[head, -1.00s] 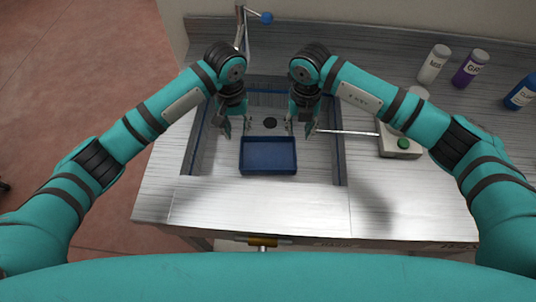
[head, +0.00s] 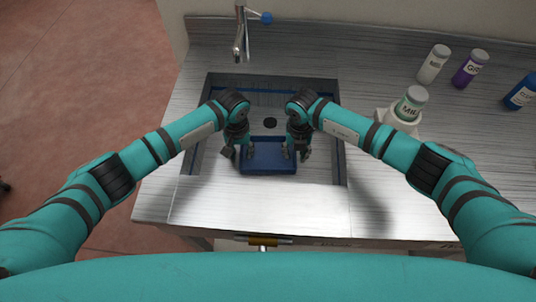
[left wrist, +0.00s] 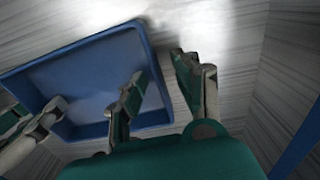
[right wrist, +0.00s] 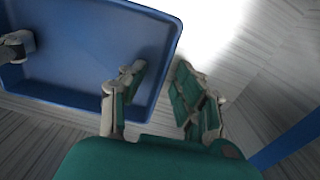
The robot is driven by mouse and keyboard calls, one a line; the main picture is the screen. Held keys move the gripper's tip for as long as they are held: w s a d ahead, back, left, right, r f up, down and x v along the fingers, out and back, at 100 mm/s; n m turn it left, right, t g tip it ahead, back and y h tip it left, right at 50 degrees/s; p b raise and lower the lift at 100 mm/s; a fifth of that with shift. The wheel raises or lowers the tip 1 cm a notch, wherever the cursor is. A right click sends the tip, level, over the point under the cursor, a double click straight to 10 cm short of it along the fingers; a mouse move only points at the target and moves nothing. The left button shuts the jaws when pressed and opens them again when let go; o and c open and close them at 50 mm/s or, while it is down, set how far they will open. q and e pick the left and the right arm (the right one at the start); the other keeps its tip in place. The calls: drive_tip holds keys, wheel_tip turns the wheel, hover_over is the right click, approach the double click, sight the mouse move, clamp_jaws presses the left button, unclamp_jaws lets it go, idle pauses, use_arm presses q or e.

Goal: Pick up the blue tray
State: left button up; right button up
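The blue tray (head: 268,166) is an empty, shallow rectangular box lying in the sink. My left gripper (head: 237,154) is at its left side. In the left wrist view, the tray (left wrist: 75,78) has its side wall between my open left fingers (left wrist: 158,78), one inside and one outside. My right gripper (head: 295,154) is at the tray's right side. In the right wrist view, the tray (right wrist: 70,50) has its wall between my open right fingers (right wrist: 158,82). Both grippers straddle the walls with gaps visible. My arms hide part of the tray's far corners.
The sink (head: 318,172) surrounds the tray, with its walls near both grippers. A tap (head: 240,40) stands behind it. A white device (head: 397,121) with a jar on it and several bottles are on the counter to the right. The front counter strip (head: 260,205) is clear.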

use_arm(q)
clamp_jaws()
use_arm(e)
clamp_jaws()
use_arm(q)
drive_tip(key=shift+r, duration=0.1)
use_arm(e)
drive_tip(key=shift+r, duration=0.1)
